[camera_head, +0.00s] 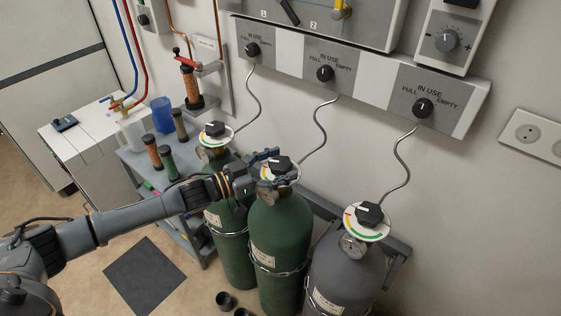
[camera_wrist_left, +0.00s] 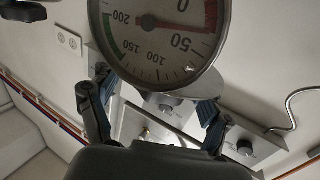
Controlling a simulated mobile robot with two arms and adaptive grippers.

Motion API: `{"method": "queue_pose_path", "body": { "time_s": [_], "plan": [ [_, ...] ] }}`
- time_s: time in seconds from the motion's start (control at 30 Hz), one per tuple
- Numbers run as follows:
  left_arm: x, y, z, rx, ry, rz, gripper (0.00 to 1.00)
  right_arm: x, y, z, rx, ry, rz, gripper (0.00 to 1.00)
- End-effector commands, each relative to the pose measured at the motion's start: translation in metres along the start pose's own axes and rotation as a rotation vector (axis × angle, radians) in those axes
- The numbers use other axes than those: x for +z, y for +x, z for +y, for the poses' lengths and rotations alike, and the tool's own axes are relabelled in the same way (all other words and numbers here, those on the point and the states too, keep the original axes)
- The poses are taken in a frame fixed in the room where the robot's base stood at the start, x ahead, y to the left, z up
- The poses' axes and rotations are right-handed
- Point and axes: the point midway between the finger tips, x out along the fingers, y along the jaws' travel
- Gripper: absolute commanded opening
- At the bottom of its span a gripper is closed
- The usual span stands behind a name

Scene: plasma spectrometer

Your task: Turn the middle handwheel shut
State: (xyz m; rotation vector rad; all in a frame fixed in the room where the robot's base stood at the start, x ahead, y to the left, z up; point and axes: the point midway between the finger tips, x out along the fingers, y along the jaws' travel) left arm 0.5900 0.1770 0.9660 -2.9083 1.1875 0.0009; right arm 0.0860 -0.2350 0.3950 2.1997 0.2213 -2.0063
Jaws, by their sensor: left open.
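Three gas cylinders stand in a row in the head view, each with a black handwheel over a white disc with a coloured ring. The middle handwheel (camera_head: 281,163) tops the middle green cylinder (camera_head: 279,232). My left gripper (camera_head: 271,168) is open at this handwheel, its fingers on either side of the valve top; contact cannot be told. In the left wrist view, the open fingers (camera_wrist_left: 155,100) show below a large round pressure gauge (camera_wrist_left: 160,45). The handwheel is not clearly visible there. My right gripper is not in view.
The left handwheel (camera_head: 215,129) and the right handwheel (camera_head: 369,213) stand close by. Thin curved pipes rise to a wall panel (camera_head: 290,52) with black knobs. A grey cart (camera_head: 196,226) with bottles stands left of the cylinders.

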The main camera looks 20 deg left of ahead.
Motion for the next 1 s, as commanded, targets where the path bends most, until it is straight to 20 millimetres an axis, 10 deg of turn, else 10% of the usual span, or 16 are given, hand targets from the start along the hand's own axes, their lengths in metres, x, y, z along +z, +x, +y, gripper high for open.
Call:
{"method": "queue_pose_path", "body": {
  "time_s": [0.27, 0.57, 1.0],
  "plan": [
    [0.0004, 0.0015, -0.0004, -0.001, 0.000, -0.001, 0.78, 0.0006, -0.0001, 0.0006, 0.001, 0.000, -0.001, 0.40],
    [0.0002, 0.0013, -0.0003, -0.001, 0.000, 0.000, 0.23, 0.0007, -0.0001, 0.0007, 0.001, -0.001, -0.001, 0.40],
    [-0.0020, 0.0029, -0.0023, 0.161, 0.006, 0.006, 0.23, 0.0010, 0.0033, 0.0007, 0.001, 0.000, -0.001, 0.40]
  ]
}}
